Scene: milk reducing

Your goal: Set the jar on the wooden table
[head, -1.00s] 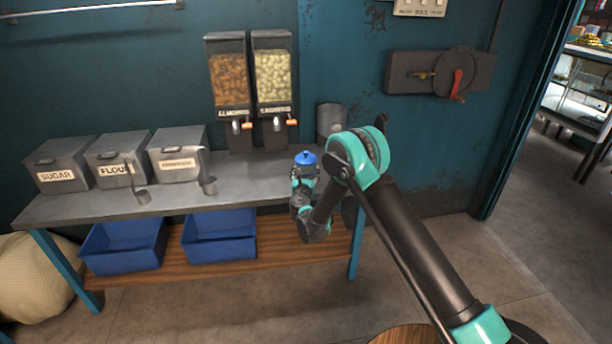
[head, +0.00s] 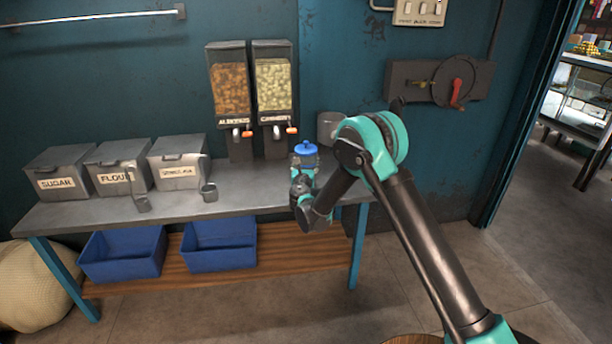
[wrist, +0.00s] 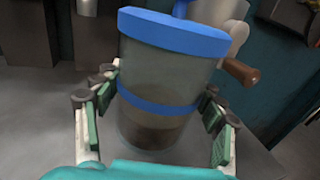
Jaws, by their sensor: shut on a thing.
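The jar (head: 305,159) is clear with a blue lid and stands roughly upright at the right end of the grey metal bench. In the wrist view the jar (wrist: 155,80) fills the middle, with a blue band around it and dark contents low down. My gripper (wrist: 160,92) is shut on the jar, with a finger on each side. In the head view my gripper (head: 303,178) is partly hidden by my own wrist. Whether the jar's base touches the bench is hard to tell. A round wooden top (head: 408,340) barely shows at the bottom edge.
The grey bench (head: 255,200) carries labelled bins (head: 120,168), small metal scoops (head: 209,192) and two dispensers (head: 252,95). A grey canister (head: 328,127) stands behind the jar. Blue crates (head: 220,245) sit on the wooden lower shelf (head: 285,254). Floor to the right is clear.

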